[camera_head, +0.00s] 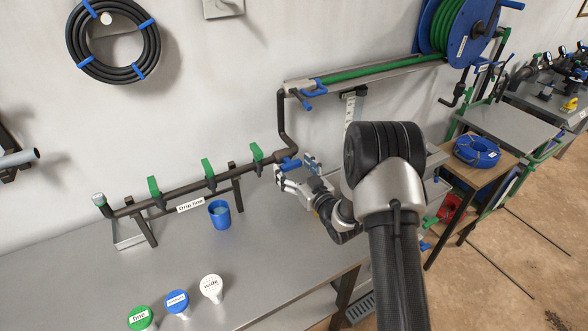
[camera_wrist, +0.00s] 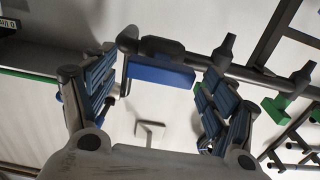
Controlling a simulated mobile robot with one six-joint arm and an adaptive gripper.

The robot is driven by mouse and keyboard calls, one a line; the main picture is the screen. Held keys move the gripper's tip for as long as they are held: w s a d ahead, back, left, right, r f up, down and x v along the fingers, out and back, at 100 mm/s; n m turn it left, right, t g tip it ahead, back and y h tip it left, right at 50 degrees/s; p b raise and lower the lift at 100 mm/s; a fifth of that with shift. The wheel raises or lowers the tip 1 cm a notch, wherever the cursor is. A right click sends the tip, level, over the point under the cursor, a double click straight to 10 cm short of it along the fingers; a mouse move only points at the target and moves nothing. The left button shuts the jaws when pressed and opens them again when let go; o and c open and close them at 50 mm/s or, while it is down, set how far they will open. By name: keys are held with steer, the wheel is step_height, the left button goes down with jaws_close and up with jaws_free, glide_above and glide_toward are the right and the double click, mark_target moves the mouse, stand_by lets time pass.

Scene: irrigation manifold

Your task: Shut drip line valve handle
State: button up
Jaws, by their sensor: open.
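The drip line pipe (camera_head: 190,187), marked by a "Drip line" label (camera_head: 190,205), runs along the wall above the bench. A blue valve handle (camera_head: 289,164) sits near its right end, partly hidden by my gripper (camera_head: 298,173). In the wrist view the blue handle (camera_wrist: 160,74) looks like a flat bar, roughly along the pipe (camera_wrist: 240,68). My gripper (camera_wrist: 158,84) is open there, with one blue-padded finger at each side of the handle. Gaps show at both sides, and contact is not visible.
Several green valve handles (camera_head: 208,174) stand up along the pipe to the left. A blue cup (camera_head: 219,214) and white (camera_head: 212,288), blue (camera_head: 177,303) and green (camera_head: 140,318) labelled items are on the bench (camera_head: 268,268). A hose reel (camera_head: 455,30) hangs upper right.

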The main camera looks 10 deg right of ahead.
steer(key=shift+c, duration=0.4)
steer(key=c, duration=1)
steer(key=m+b, duration=0.1)
steer(key=m, duration=0.3)
steer(key=shift+m, duration=0.4)
steer(key=m, duration=0.4)
steer(key=shift+d+f+b, duration=0.1)
steer(key=shift+b, duration=0.25)
steer(key=m, duration=0.9)
steer(key=shift+f+m+p, duration=0.1)
steer(key=shift+m+p, duration=0.2)
steer(key=shift+p, duration=0.05)
steer(key=shift+o, duration=0.2)
